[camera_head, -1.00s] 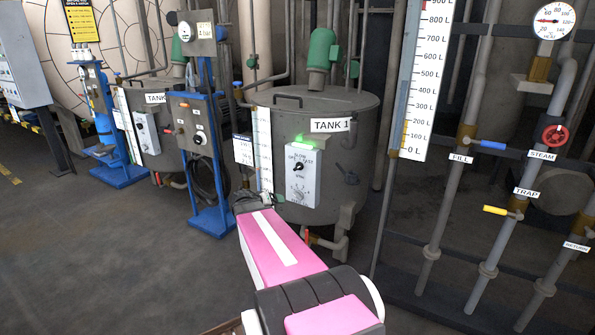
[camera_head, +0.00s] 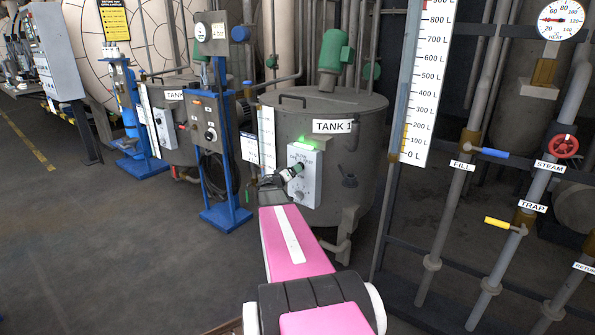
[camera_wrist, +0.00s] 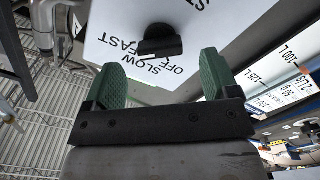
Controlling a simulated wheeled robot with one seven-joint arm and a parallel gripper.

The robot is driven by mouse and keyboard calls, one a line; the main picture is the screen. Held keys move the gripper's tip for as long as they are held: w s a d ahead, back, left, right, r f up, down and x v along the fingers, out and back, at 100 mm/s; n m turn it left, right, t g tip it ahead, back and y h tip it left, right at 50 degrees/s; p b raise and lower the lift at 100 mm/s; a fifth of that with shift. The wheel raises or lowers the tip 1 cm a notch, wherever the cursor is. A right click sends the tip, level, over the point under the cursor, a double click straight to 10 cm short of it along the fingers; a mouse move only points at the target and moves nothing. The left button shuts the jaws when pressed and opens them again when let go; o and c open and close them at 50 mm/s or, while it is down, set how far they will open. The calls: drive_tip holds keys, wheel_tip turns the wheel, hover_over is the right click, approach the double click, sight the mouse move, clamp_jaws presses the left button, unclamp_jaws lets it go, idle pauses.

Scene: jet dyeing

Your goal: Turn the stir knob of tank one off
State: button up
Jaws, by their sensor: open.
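Tank one (camera_head: 330,120), a grey cylinder labelled TANK 1, stands at the middle of the head view. Its white control box (camera_head: 306,180) has a lit green lamp (camera_head: 309,139) on top. In the wrist view the black stir knob (camera_wrist: 158,42) sits on the white panel (camera_wrist: 215,30), upside down, with SLOW, FAST and OFF printed around it. My gripper (camera_wrist: 160,85) is open, with green finger pads on either side below the knob. The knob lies just beyond the fingertips, and no contact is visible. In the head view my gripper (camera_head: 292,172) covers the knob.
A level gauge (camera_head: 265,140) stands just left of the control box. A blue stand (camera_head: 222,215) is further left. Pipes with a blue FILL handle (camera_head: 488,152) and a yellow TRAP handle (camera_head: 503,224) stand at right. Open floor lies at left.

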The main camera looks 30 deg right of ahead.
drive_tip(key=shift+x, duration=2.2)
drive_tip(key=c, duration=0.9)
